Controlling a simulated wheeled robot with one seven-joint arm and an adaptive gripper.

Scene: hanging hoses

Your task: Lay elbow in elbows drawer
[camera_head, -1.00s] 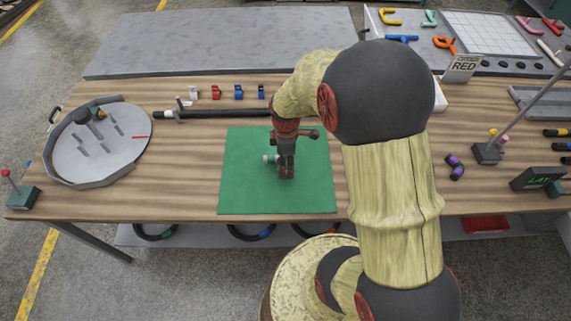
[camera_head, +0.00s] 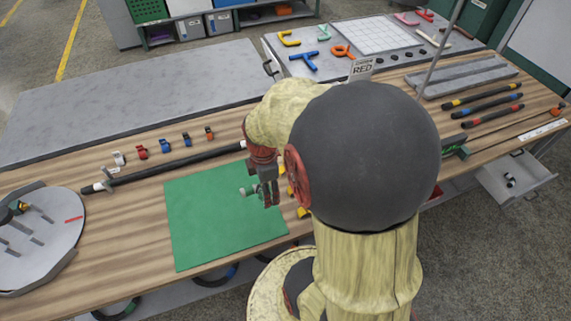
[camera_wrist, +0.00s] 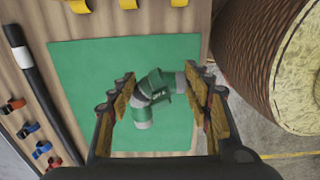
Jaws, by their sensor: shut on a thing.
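A green elbow with grey ends (camera_wrist: 154,96) is between the fingers of my gripper (camera_wrist: 157,98) in the wrist view. In the head view the gripper (camera_head: 268,197) is shut on the elbow (camera_head: 248,190), over the right part of the green mat (camera_head: 215,230). The arm hides part of the elbow there. An open grey drawer (camera_head: 533,177) sticks out from under the table at the far right, with small dark and white pieces in it. I cannot read a label on it.
A long black hose (camera_head: 170,168) lies behind the mat, with several coloured clips behind it. A round grey tray (camera_head: 38,240) is at the left. Yellow pieces (camera_head: 303,212) stand right of the mat. Several banded hoses (camera_head: 485,103) and a thin pole (camera_head: 440,55) are at the right.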

